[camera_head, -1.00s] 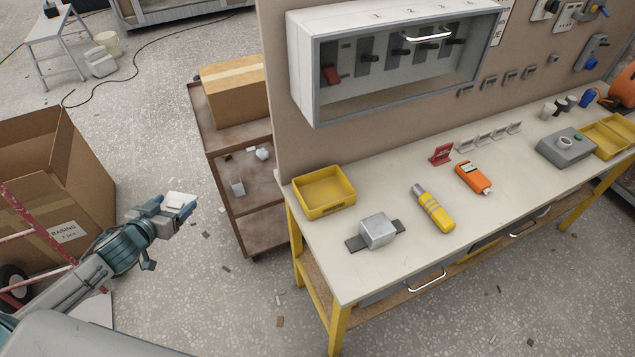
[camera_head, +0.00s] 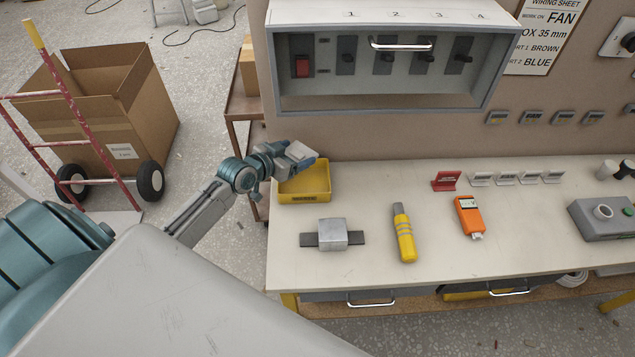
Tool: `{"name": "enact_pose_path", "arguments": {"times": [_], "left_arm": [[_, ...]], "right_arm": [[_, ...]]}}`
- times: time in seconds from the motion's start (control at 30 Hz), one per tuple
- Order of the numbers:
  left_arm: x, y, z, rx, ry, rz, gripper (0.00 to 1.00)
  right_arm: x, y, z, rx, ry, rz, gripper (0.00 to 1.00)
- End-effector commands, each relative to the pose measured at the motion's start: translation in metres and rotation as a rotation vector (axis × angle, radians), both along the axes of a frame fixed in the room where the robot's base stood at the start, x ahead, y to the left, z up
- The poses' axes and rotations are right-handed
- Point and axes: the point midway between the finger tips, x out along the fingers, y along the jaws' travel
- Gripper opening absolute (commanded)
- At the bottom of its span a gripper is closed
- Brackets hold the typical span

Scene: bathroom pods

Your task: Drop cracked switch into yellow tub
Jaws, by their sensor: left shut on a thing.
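The yellow tub (camera_head: 304,196) sits at the left end of the workbench, and its inside looks empty where it shows. The gripper and the piece cover part of the tub's back rim. My right gripper does not show.
A metal block on a dark strip (camera_head: 332,234), a yellow tool (camera_head: 403,235) and an orange meter (camera_head: 469,217) lie on the bench (camera_head: 365,185). A wall box with switches (camera_head: 285,102) hangs behind. A cardboard box (camera_head: 150,110) and red hand truck (camera_head: 85,120) stand left.

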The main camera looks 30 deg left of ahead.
Motion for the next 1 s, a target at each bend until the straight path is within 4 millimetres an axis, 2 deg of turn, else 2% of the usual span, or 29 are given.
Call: {"name": "enact_pose_path", "arguments": {"times": [0.23,0.6,0.97,1.0], "left_arm": [[0.001,-0.002,-0.013,0.001,0.001,-0.005,0.54],[0.001,-0.002,-0.055,0.001,0.001,-0.004,0.54],[0.001,-0.001,-0.059,0.002,0.001,-0.004,0.54],[0.001,-0.001,-0.059,0.002,0.001,-0.004,0.81]], "right_arm": [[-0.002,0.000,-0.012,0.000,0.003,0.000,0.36],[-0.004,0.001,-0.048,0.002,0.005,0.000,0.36],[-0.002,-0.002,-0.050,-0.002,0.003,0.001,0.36],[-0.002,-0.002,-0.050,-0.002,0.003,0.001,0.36]]}}
